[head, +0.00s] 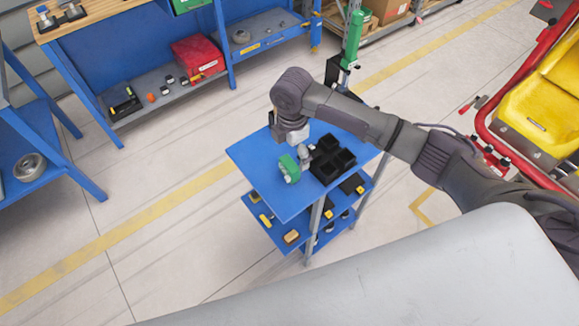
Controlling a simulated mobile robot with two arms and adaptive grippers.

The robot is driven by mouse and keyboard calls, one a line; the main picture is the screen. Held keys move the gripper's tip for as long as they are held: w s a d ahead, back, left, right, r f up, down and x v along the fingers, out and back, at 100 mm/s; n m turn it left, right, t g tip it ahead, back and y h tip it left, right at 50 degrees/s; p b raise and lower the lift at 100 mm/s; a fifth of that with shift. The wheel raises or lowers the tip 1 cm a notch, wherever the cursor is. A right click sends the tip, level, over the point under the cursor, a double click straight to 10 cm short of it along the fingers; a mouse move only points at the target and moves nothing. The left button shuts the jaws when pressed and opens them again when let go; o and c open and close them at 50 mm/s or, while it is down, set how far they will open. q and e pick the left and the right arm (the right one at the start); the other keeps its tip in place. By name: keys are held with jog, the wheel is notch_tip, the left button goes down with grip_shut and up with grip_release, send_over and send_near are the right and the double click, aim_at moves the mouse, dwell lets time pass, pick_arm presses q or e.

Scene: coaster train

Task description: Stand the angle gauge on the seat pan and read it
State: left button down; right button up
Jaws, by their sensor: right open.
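A small green device with a light grey face, apparently the angle gauge (289,169), stands on the top shelf of the blue cart (262,158). My right gripper (304,155) is over the cart top, pointing down, just right of and behind the green device. It is open, and its fingers are small and partly unclear here. I cannot tell whether they touch anything. The yellow seat with its seat pan (524,113) is at the right edge, inside a red frame, partly cut off. My left gripper is not in view.
A black compartment tray (332,165) sits on the cart beside the gripper. Lower cart shelves hold small tools. A red tubular frame (487,128) edges the seat. A blue workbench (150,62) stands at the back left. The floor left of the cart is clear.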

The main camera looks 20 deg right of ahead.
aim_at(289, 163)
jog(key=shift+a+f, duration=0.1)
jog(key=shift+f, duration=0.25)
jog(key=f+p, duration=0.2)
jog(key=f, duration=0.1)
jog(key=shift+a+f, duration=0.2)
jog(key=shift+f, duration=0.6)
jog(key=c, duration=1.3)
